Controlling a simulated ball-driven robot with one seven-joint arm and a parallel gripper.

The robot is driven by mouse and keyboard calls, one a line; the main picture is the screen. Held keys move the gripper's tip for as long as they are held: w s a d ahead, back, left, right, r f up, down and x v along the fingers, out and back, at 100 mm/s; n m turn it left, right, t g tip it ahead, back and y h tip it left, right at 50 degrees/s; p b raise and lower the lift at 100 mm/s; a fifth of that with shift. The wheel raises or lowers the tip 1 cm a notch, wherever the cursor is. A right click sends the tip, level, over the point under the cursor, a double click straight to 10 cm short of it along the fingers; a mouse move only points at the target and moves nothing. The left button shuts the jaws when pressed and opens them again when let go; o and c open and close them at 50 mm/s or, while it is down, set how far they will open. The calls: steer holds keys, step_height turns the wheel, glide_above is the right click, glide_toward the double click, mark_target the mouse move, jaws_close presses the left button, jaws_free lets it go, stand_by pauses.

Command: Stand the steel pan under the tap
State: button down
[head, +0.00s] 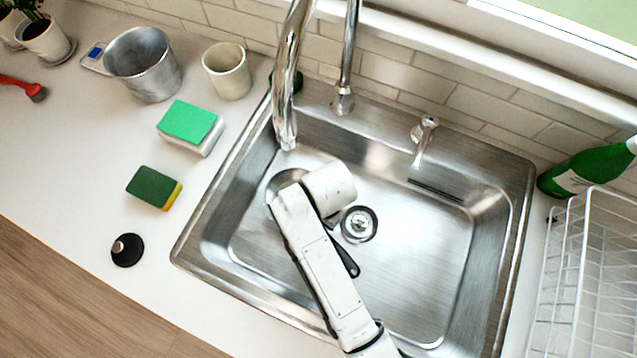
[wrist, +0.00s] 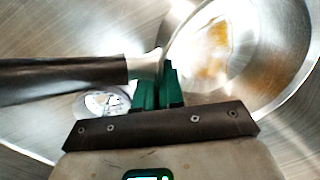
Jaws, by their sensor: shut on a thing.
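The steel pan (wrist: 268,50) fills the right of the wrist view, with a brown stain on its inner floor. Its dark handle (wrist: 60,78) points left. My gripper (wrist: 160,90) has its green fingers shut on the pan where the handle meets the bowl. In the head view, my arm hides most of the pan; part of its bowl (head: 285,181) shows inside the sink, just below the tap's spout (head: 287,138) in the picture. The handle end (head: 347,262) shows right of my arm. Whether the pan touches the sink floor, I cannot tell.
The steel sink (head: 440,255) has its drain (head: 359,224) right of the pan. A metal pot (head: 145,65), cream cup (head: 228,72), sponges (head: 154,187) and black stopper (head: 127,250) stand left. A green bottle (head: 590,170) and white rack (head: 590,265) are right. The sink's right side is free.

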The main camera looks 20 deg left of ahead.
steer(key=shift+f, duration=0.1)
steer(key=c, duration=1.2)
jaws_free()
steer(key=shift+o, duration=0.2)
